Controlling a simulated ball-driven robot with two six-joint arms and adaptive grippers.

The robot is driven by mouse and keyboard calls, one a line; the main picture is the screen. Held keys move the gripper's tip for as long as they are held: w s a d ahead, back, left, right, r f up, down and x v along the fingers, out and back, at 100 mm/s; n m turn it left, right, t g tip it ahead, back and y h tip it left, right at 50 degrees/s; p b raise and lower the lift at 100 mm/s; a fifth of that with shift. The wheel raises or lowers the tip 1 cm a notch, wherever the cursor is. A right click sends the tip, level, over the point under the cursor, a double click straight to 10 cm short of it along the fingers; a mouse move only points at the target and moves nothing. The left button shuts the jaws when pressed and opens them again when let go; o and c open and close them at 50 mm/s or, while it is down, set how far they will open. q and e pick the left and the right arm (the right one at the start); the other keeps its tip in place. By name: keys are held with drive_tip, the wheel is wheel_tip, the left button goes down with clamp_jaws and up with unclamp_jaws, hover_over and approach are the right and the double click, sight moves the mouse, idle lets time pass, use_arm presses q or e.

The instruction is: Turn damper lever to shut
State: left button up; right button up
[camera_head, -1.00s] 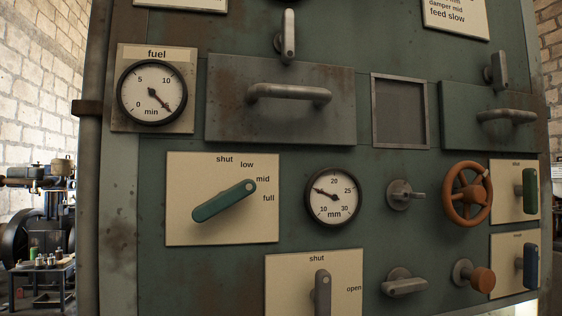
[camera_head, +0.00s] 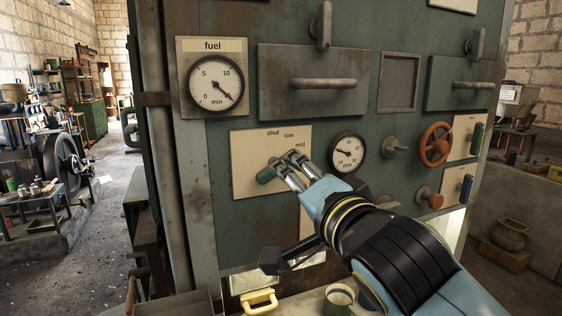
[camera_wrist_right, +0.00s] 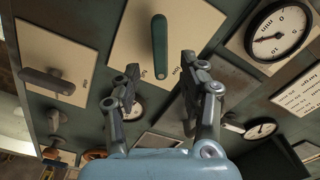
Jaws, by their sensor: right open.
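The damper lever (camera_head: 266,174) is a green bar on a cream plate (camera_head: 246,148) marked shut, low, mid and full. In the head view only its lower-left end shows; my right gripper hides the rest, including the end by the marks. My right gripper (camera_head: 284,169) is open in front of the plate. In the right wrist view the lever (camera_wrist_right: 160,48) shows between the two parted fingers (camera_wrist_right: 160,66), its dotted end between the fingertips. No finger is seen clearly touching it. My left gripper is not in view.
A round gauge (camera_head: 347,152) sits just right of the plate, with a grey knob (camera_head: 395,146) and an orange handwheel (camera_head: 436,145) beyond. A long door handle (camera_head: 322,83) juts out above. A dark bar (camera_head: 290,258) sticks out below. Free floor lies at left.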

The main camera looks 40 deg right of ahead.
drive_tip(key=p+x, duration=0.1)
drive_tip(key=x, duration=0.5)
drive_tip(key=shift+w, duration=0.15)
clamp_jaws()
